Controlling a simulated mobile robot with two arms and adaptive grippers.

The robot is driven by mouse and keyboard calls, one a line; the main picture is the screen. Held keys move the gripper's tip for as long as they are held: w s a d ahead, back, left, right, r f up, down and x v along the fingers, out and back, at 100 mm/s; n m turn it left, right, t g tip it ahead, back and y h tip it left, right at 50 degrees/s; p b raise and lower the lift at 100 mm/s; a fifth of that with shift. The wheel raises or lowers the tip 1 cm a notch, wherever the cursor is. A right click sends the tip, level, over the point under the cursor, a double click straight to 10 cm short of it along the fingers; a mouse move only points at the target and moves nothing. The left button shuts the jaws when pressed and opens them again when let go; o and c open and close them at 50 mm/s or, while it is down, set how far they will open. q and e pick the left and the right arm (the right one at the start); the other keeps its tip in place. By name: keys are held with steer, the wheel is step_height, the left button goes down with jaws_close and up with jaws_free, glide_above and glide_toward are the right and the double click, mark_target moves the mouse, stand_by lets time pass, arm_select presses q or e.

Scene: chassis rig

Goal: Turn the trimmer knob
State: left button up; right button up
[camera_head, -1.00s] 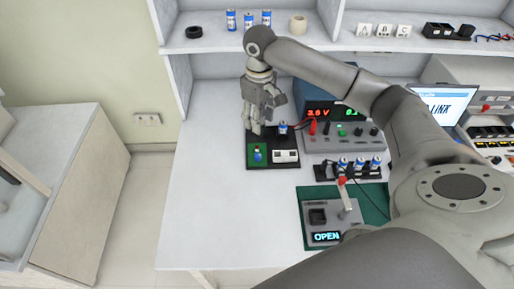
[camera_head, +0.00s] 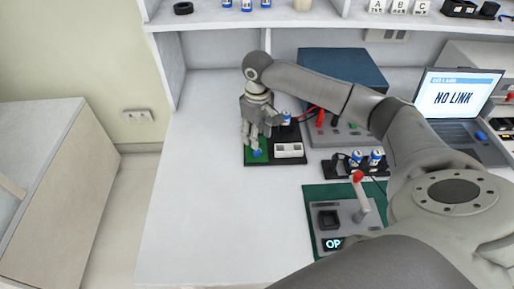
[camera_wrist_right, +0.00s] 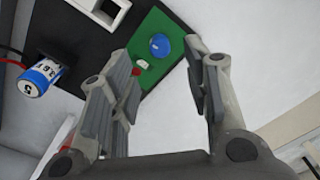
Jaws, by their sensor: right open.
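The trimmer knob, a small blue round knob (camera_head: 257,153), sits on a green board (camera_head: 250,158) at the left end of a black base. In the right wrist view the blue knob (camera_wrist_right: 160,46) shows beyond and between the open fingers, with a red part and a white part beside it on the green board (camera_wrist_right: 153,22). My right gripper (camera_head: 252,143) is open and empty, pointing down just above the board. Whether a finger touches the knob cannot be told. My left gripper is not in view.
On the same base are a white block (camera_head: 289,150) and a blue-white cell (camera_head: 286,118), close to the gripper. A power supply (camera_head: 342,65) stands behind, partly hidden by my arm. A lever box (camera_head: 345,215) stands in front. The bench to the left is clear.

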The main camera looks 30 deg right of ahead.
mark_target(257, 152)
step_height(257, 152, down, 6)
steer(key=shift+f, duration=0.25)
